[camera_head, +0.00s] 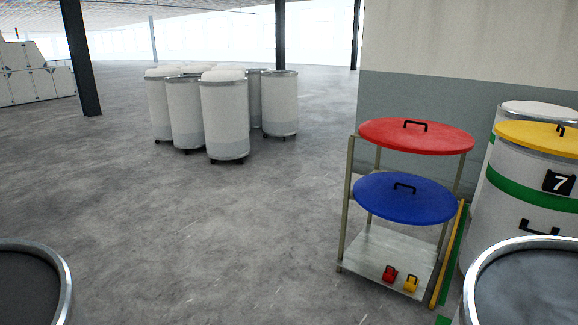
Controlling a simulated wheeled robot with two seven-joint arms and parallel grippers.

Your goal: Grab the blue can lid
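The blue can lid (390,207) is a round disc with a black handle (404,188) on top. It lies on the middle level of a metal rack (343,222) at the right, below a red lid (380,132) on the top level. The blue lid's near and left edges stand free, and the red lid is above it with a gap. Neither of my grippers shows in the head view.
A white can with a yellow lid (520,136) and number 7 stands right of the rack. Small red (389,274) and yellow (411,284) items sit on the bottom shelf. Open cans stand at the lower left (66,287) and lower right (480,275). The floor before the rack is clear.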

